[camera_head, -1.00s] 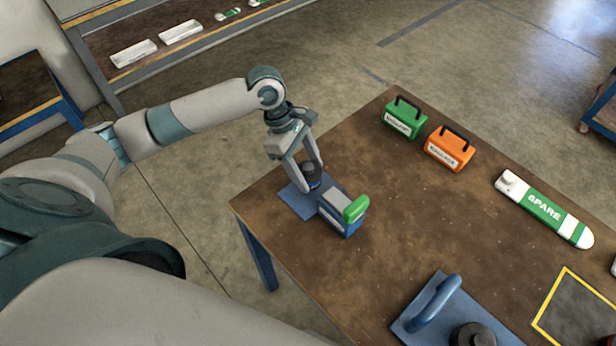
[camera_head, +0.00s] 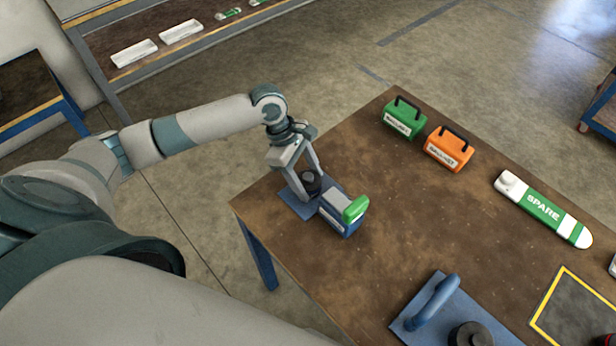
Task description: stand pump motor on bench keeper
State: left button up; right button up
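My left gripper (camera_head: 311,186) points down at the table's left corner, its fingers on either side of a small dark cylinder, which I take for the pump motor (camera_head: 311,182). It appears shut on the motor, though the finger contacts are small in view. The motor is upright over a flat blue plate (camera_head: 290,203), beside a blue box (camera_head: 338,220) with a grey top and a green end piece (camera_head: 355,209). I take this plate and box for the bench keeper. Whether the motor's underside touches the plate is hard to tell. My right gripper is not in view.
A green ballast case (camera_head: 403,121) and an orange one (camera_head: 447,153) stand at the back. A green-white "SPARE" bar (camera_head: 543,208) lies right. A blue plate (camera_head: 410,328) with a handle and black disc is in front. The table's middle (camera_head: 430,230) is clear.

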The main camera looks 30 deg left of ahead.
aim_at(306, 175)
pick_arm(q)
jog(key=o, duration=0.3)
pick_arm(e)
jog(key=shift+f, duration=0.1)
pick_arm(q)
jog(key=shift+a+r, duration=0.2)
jog(key=shift+r, duration=0.3)
jog(key=b+v, duration=0.1)
jog(key=v, duration=1)
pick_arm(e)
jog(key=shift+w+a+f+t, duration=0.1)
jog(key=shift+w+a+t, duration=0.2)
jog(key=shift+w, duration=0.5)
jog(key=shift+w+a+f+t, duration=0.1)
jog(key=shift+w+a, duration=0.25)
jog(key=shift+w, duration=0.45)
